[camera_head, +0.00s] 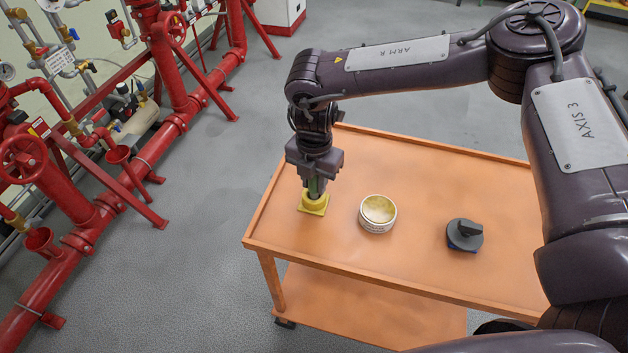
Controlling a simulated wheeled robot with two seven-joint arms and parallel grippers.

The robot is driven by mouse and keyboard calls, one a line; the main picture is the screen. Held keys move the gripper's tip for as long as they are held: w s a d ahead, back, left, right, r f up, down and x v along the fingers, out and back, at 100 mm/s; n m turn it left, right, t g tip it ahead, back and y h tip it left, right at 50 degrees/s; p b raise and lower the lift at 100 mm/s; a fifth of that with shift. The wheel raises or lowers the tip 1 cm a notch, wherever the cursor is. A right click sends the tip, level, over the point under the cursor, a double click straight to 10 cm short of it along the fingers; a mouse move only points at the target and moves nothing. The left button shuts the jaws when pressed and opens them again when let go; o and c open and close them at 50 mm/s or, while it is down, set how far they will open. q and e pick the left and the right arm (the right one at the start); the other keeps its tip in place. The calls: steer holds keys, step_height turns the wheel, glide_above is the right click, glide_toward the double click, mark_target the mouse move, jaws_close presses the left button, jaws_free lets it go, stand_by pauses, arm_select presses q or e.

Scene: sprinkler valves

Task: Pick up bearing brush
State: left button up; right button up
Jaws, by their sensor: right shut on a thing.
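My right gripper (317,186) points down over the left part of the orange cart top. It is shut on a slim green upright piece, which looks like the handle of the bearing brush (314,187). The green piece stands in or just above a yellow square-based holder (313,206) on the cart. The brush's lower end is hidden by the holder, and the fingers cover much of its handle. I cannot tell whether the brush still touches the holder. My left gripper is not in view.
On the orange cart (420,165), a round open tin (378,213) with pale yellow contents stands right of the holder. A dark grey knob-like part (465,234) lies farther right. The cart has a raised rim. Red pipes and valves (75,220) line the left wall.

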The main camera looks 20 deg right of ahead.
steer(key=shift+c, duration=0.7)
steer(key=shift+r, duration=0.1)
steer(key=shift+r, duration=0.6)
step_height(320, 180, up, 10)
steer(key=shift+f+b, duration=0.15)
steer(key=shift+b, duration=0.55)
step_height(320, 180, up, 9)
steer(key=p, duration=0.1)
